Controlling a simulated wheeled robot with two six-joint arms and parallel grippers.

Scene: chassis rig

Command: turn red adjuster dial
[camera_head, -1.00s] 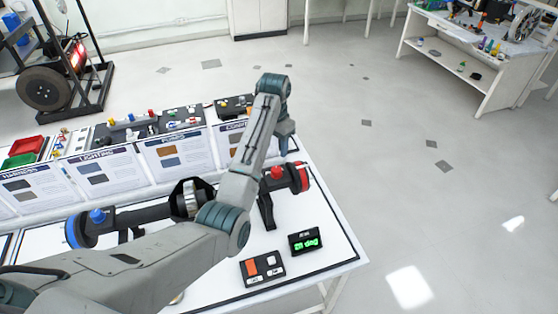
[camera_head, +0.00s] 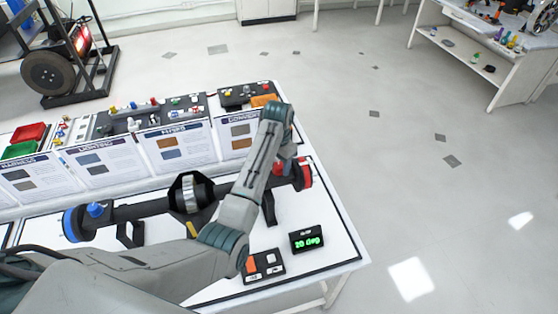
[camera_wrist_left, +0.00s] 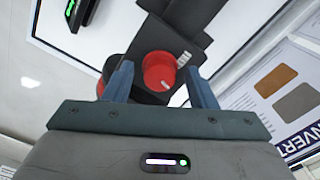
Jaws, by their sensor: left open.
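The red adjuster dial (camera_wrist_left: 159,70) shows in the left wrist view as a round red knob with a white tick mark. It sits on a dark mount and lies between the two fingertips of my left gripper (camera_wrist_left: 161,82). The fingers are apart, one on each side of it; I cannot tell whether they touch it. In the head view the dial is mostly hidden behind my left wrist, near the right end of the dark axle bar (camera_head: 142,211). My right gripper is not in view.
A red-rimmed end disc (camera_head: 304,175) is beside the dial. A small display (camera_head: 307,239) with green digits and a button box (camera_head: 263,266) lie on the white table in front. A blue knob (camera_head: 97,210) is at the bar's left end. Information panels (camera_head: 179,147) stand behind.

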